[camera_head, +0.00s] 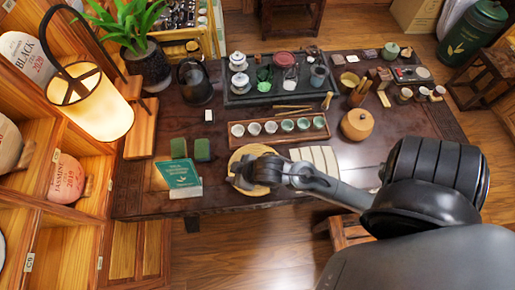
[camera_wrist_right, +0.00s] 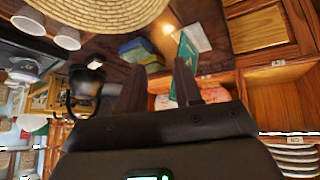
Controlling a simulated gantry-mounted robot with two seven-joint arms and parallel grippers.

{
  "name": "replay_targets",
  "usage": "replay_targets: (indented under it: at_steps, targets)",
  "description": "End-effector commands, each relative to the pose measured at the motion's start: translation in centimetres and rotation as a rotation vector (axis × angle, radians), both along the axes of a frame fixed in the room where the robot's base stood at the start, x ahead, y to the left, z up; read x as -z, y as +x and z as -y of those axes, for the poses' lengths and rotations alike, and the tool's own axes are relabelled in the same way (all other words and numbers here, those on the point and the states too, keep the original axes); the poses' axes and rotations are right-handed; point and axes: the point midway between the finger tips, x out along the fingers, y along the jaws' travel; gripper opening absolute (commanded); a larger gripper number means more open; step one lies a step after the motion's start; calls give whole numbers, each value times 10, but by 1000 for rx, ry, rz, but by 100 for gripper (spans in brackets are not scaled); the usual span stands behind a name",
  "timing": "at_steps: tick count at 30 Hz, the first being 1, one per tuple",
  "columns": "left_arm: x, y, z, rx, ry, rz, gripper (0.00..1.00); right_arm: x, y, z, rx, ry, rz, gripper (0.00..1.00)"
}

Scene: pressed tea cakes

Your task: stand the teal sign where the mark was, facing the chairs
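The teal sign (camera_head: 180,173) stands on a pale base near the front left of the dark table, leaning back slightly, with pale lettering on its face. In the right wrist view the sign (camera_wrist_right: 187,58) is beyond the fingers, partly hidden by one of them. My right gripper (camera_head: 234,181) is low over the table's front edge, right of the sign and apart from it. In its wrist view the gripper (camera_wrist_right: 160,85) has its two fingers apart with nothing between them. My left gripper is in neither view. I cannot make out a mark on the table.
A round woven mat (camera_head: 257,152) lies behind my right gripper. A cup tray (camera_head: 278,130) and a dark kettle (camera_head: 194,82) stand farther back. A lit lamp (camera_head: 103,104) and wooden shelves are left. A stool (camera_head: 350,232) is in front.

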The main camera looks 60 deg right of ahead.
Motion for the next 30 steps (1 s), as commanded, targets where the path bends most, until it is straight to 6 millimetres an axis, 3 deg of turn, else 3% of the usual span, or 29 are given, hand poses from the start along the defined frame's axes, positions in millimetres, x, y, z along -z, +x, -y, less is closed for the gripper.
replay_targets:
  at_steps: [3, 9, 23, 30]
  targets:
    - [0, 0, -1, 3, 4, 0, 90, -3, -44, -5, 45, -4, -149, 34]
    - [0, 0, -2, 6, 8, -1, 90, -8, -85, -11, 69, 12, -296, 34]
    - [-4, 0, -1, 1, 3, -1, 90, -13, -90, -12, 71, 15, -317, 34]
    - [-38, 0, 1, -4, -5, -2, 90, -47, -90, -12, 71, 15, -317, 34]
